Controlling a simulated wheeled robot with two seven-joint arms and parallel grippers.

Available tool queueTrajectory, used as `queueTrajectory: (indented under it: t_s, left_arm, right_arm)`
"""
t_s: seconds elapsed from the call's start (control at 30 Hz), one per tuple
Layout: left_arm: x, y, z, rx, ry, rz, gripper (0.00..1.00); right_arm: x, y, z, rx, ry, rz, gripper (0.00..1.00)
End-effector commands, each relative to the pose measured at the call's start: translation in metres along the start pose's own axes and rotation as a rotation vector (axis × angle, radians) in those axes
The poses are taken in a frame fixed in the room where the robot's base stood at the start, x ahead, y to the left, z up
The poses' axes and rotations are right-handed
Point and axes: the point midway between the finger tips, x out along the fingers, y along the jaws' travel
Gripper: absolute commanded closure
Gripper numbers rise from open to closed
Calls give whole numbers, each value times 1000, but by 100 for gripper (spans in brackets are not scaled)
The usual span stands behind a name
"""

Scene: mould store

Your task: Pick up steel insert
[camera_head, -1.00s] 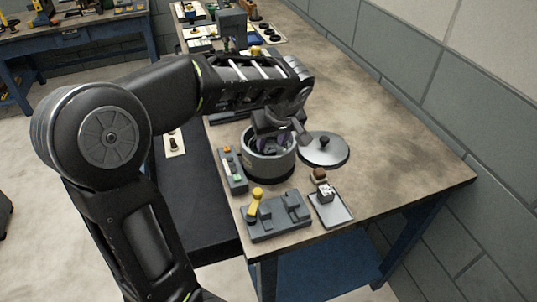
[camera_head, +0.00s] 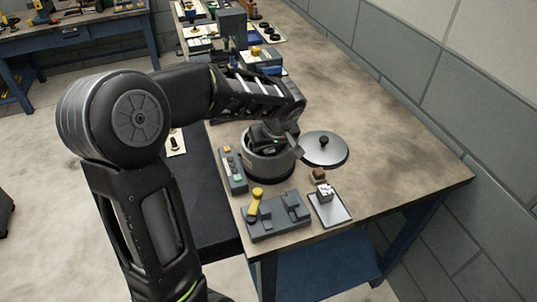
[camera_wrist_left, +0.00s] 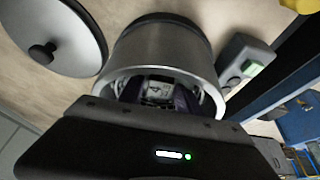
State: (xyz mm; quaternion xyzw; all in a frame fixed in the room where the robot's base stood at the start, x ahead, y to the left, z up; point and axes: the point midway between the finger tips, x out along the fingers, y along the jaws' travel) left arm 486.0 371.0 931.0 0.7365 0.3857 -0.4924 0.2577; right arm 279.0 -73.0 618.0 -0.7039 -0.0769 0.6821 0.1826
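A round steel pot (camera_head: 268,168) stands open on the bench, and my left gripper (camera_head: 268,140) reaches down into its mouth. In the left wrist view the pot (camera_wrist_left: 165,45) fills the upper middle. The fingers (camera_wrist_left: 158,98) show as dark shapes inside the rim, with a small grey metallic piece (camera_wrist_left: 157,88) between them. This piece may be the steel insert; whether the fingers touch it is too dark to tell. In the head view the fingertips and the pot's inside are hidden by the gripper body. My right gripper is not in view.
A round lid with a black knob (camera_head: 324,148) lies right of the pot. A control box with buttons (camera_head: 232,170) is close on the left. In front are a grey fixture with a yellow-topped lever (camera_head: 279,217) and a small tray (camera_head: 333,214) bearing a light block. The bench's right side is clear.

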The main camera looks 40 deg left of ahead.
Motion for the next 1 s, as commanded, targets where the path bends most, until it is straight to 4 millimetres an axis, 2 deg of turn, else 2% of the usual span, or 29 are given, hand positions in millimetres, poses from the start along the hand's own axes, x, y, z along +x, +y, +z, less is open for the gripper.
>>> queueTrajectory:
  t_s: [0.1, 0.6, 1.0]
  left_arm:
    - [0, 0, 0, 0, 0, 0, 61]
    - [0, 0, 0, 0, 0, 0, 100]
    - [-1, 0, 0, 0, 1, 1, 100]
  right_arm:
    - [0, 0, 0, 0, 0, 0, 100]
    - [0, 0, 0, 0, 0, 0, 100]
    - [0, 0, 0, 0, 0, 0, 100]
